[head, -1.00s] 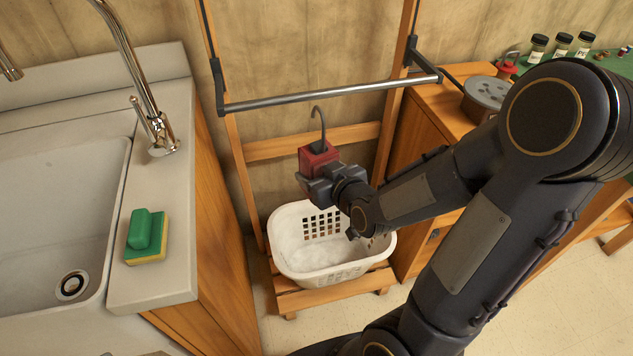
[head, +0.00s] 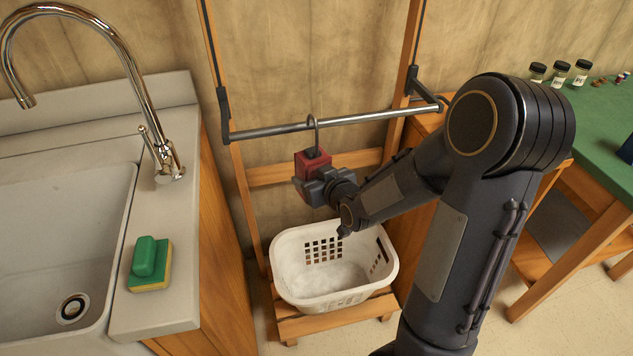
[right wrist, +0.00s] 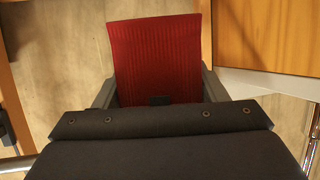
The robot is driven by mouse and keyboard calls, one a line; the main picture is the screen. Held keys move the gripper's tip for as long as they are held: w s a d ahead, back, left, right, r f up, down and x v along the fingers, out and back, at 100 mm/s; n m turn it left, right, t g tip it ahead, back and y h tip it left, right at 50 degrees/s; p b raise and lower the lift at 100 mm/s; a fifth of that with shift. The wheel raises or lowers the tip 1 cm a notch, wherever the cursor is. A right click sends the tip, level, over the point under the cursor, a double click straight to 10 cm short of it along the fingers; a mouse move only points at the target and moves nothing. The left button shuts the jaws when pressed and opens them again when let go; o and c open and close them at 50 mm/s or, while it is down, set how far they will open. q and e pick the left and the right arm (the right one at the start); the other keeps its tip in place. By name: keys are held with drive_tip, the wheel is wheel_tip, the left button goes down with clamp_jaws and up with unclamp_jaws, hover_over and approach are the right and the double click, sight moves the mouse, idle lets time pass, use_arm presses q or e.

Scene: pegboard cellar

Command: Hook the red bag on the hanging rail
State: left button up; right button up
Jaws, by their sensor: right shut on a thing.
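The red bag (head: 312,161) is a small boxy thing with a dark hook (head: 312,122) standing up from its top. My right gripper (head: 314,185) is shut on the bag and holds it upright. The hanging rail (head: 365,118) is a grey metal bar between two wooden posts. The hook's curved top overlaps the rail in the head view and reaches a little above it. I cannot tell whether the hook is over the rail or just in front of it. The right wrist view shows the bag's ribbed red side (right wrist: 156,55) between the fingers. My left gripper is out of view.
A white basket (head: 290,285) stands on a low wooden slatted shelf (head: 310,326) below the bag. A sink counter (head: 190,245) with a green and yellow sponge (head: 150,263) is at left. A green-topped table (head: 590,125) with several jars is at right.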

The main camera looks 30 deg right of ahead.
drive_tip(key=w+d+p, duration=0.1)
drive_tip(key=w+p, duration=0.1)
drive_tip(key=w, duration=0.4)
drive_tip(key=shift+d, duration=0.25)
drive_tip(key=shift+f+b, duration=0.4)
drive_tip(key=shift+b, duration=0.2)
drive_tip(key=shift+c, duration=0.6)
drive_tip(key=shift+f+b, duration=1.55)
drive_tip(key=shift+b, duration=0.25)
drive_tip(key=o, duration=1.3)
drive_tip(key=shift+v, duration=3.95)
